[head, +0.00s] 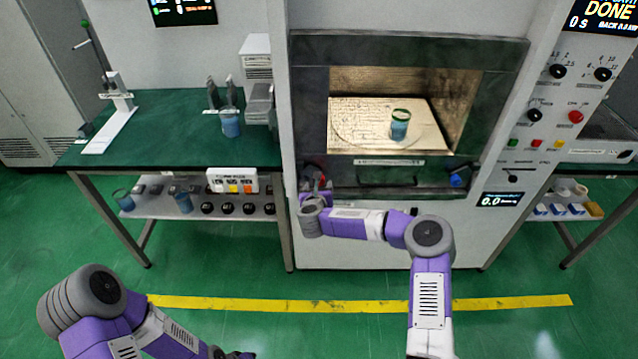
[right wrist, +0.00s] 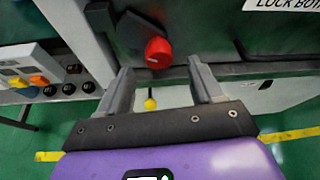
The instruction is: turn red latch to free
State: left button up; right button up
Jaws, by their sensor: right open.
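The red latch (right wrist: 158,53) is a red knob on a dark mount at the lower left corner of the microwave generator's front. In the head view it is small and partly hidden by my right gripper (head: 318,182). In the right wrist view the two fingers of my right gripper (right wrist: 160,76) are spread apart, with the red knob ahead of and between their tips. No contact is visible. A blue latch (head: 457,180) sits at the lower right of the opening. My left gripper is out of view; only its arm shows.
A green workbench (head: 165,120) with a lower shelf is on the left. A yellow-tipped part (right wrist: 150,104) shows between my right fingers.

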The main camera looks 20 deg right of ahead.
jog(key=shift+b+x, duration=0.3)
jog(key=shift+x, duration=2.05)
jog(key=shift+a, duration=0.1)
jog(key=c, duration=1.1)
jog(key=shift+a+f+n+t+h+b, duration=0.15)
jog(key=shift+n+t+h+b, duration=0.15)
jog(key=shift+n+h+b, duration=1.55)
jog(key=shift+f+n+t+h+b, duration=0.25)
jog(key=shift+n+b, duration=0.7)
jog(key=shift+n, duration=1.85)
jog(key=shift+a+n+t+h+b, duration=0.1)
jog(key=shift+n+t+h+b, duration=0.25)
jog(key=shift+n+h+b, duration=1.5)
jog(key=shift+n+y+p, duration=0.4)
jog(key=shift+n+y, duration=0.05)
jog(key=shift+n, duration=0.15)
